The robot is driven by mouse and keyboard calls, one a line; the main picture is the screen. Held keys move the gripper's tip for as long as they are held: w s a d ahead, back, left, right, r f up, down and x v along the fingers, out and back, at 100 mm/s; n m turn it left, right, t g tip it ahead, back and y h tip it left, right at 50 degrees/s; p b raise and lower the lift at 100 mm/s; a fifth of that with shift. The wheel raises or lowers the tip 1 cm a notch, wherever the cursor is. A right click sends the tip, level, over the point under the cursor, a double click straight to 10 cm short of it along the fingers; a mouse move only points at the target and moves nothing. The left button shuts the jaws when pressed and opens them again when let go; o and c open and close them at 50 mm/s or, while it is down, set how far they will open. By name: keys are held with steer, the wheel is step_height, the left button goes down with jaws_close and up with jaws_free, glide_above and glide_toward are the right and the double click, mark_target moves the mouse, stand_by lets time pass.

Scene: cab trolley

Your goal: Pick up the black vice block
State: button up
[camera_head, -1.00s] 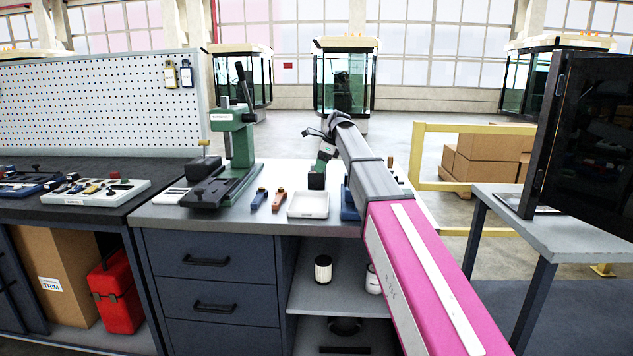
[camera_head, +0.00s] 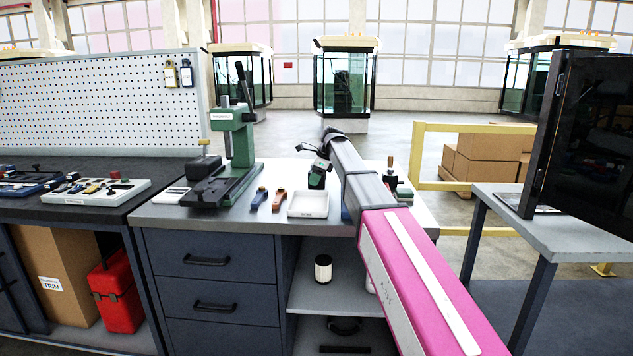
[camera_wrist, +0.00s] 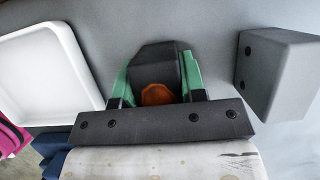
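The black vice block (camera_wrist: 155,62) shows in the wrist view between the green fingers of my gripper (camera_wrist: 160,75). An orange round patch shows at its near side. The fingers stand on both sides, close against it; whether they press on it I cannot tell. In the head view my gripper (camera_head: 317,178) is low over the grey bench top, right behind the white tray, and its green fingers largely hide the block.
The white tray (camera_wrist: 45,72) lies left of my gripper, and a grey block (camera_wrist: 275,75) stands close on its right in the wrist view. A green press (camera_head: 236,140) and blue and orange tools (camera_head: 279,199) stand to the left on the bench.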

mark_target(309, 172)
steer(key=shift+c, duration=0.5)
steer(key=shift+r, duration=0.15)
steer(key=shift+r, duration=0.35)
steer(key=r, duration=0.2)
steer(key=a+r, duration=0.1)
steer(key=r, duration=0.1)
steer(key=shift+s, duration=0.3)
steer(key=s+a+r, duration=0.5)
steer(key=a+r, duration=0.3)
steer(key=a, duration=0.1)
steer(key=shift+r, duration=0.3)
